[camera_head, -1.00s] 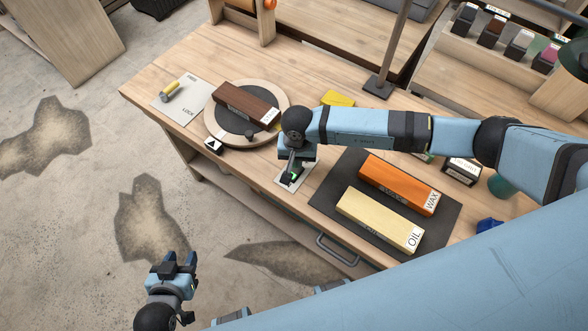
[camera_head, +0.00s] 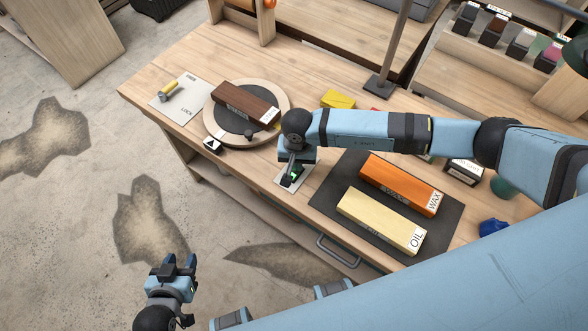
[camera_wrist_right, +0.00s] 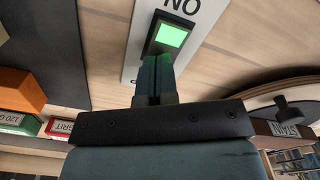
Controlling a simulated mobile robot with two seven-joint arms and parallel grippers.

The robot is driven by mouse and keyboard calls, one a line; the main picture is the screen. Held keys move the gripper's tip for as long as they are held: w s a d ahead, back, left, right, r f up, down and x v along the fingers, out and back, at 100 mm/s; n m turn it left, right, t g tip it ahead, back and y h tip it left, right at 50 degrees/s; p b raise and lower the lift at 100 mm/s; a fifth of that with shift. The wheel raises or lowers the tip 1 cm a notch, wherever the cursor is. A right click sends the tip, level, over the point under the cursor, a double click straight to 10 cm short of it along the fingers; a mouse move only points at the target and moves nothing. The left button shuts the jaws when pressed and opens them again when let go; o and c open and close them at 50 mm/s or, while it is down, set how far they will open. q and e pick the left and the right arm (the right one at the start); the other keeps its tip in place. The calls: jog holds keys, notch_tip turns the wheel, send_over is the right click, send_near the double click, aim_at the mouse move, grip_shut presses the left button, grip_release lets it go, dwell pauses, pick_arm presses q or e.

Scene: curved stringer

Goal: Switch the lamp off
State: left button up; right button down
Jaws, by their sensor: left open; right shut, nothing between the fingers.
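A white switch plate (camera_wrist_right: 205,28) lies on the front edge of the workbench and also shows in the head view (camera_head: 283,181). It carries a black rocker with a lit green face (camera_wrist_right: 171,36). Letters that read as an upside-down ON are beside the green face. My right gripper (camera_wrist_right: 155,62) is shut and empty, its fingertips over the rocker's near end below the green face; contact cannot be told. In the head view the right gripper (camera_head: 290,176) points down at the plate. My left gripper (camera_head: 179,262) is open and empty over the floor, away from the bench.
A dark mat (camera_head: 330,185) holds an orange WAX block (camera_head: 398,182) and a cream OIL block (camera_head: 378,220) right of the switch. A round turntable (camera_head: 214,123) with a brown block (camera_head: 245,103) is at left. A dark post (camera_head: 397,45) stands behind.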

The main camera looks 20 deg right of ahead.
jog(key=shift+f, duration=0.25)
jog(key=shift+r, duration=0.2)
jog(key=shift+r+p, duration=0.3)
jog(key=shift+r, duration=0.25)
jog(key=shift+r+p, duration=1.2)
jog(key=shift+r, duration=1.65)
